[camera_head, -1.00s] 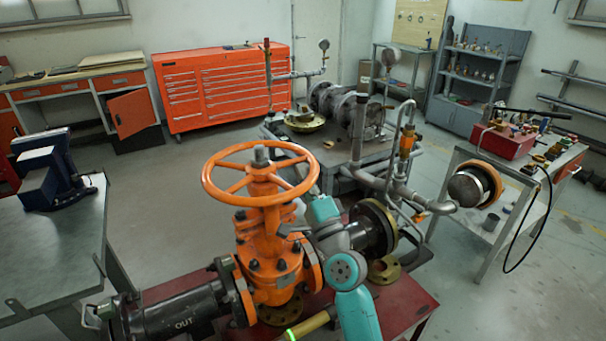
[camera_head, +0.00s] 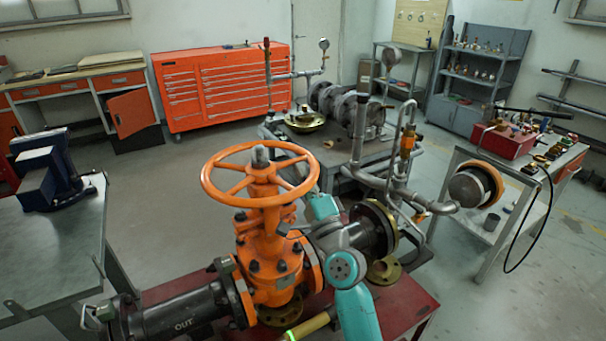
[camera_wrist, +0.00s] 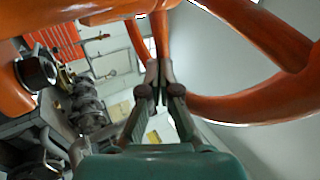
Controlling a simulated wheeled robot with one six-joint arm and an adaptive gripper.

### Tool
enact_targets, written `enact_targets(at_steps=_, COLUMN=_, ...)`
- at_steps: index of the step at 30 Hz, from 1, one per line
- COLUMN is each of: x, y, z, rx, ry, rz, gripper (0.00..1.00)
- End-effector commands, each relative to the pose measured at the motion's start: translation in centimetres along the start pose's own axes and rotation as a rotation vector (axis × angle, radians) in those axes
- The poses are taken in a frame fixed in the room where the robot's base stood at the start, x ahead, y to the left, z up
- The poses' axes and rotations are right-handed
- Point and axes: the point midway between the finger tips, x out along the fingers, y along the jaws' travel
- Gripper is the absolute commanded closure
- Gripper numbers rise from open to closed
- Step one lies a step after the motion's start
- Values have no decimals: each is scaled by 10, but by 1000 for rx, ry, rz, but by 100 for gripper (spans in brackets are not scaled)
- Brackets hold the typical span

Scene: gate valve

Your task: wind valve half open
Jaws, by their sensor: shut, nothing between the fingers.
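The orange gate valve (camera_head: 272,262) stands upright in the pipe run, with its orange handwheel (camera_head: 238,201) level on top. In the wrist view the handwheel (camera_wrist: 245,108) fills the upper part, its rim and spokes close to the camera. My gripper (camera_wrist: 160,70) is shut and empty, its fingers together, pointing up toward the wheel's spokes. I cannot tell whether the fingertips touch a spoke or the rim. In the head view the gripper is hidden behind the valve and wheel; only my teal arm shows to the right of the valve.
A black pipe marked OUT (camera_head: 182,312) runs left from the valve. The red stand (camera_head: 400,300) is below. Grey pipework and a brass-coloured flange (camera_head: 378,222) are close on the right. A bench with a blue vise (camera_head: 42,165) stands left. Floor is open behind.

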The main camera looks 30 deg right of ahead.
Motion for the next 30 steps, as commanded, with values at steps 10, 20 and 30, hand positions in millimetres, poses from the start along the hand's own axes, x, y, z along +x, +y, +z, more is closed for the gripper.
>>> enact_targets(at_steps=10, x=5, y=2, z=-1, rx=0, ry=1, rz=-1, gripper=100)
enact_targets(at_steps=20, x=21, y=11, z=-3, rx=-1, ry=1, rz=-2, gripper=100)
enact_targets(at_steps=30, x=30, y=16, z=-2, rx=-1, ry=1, rz=-1, gripper=100)
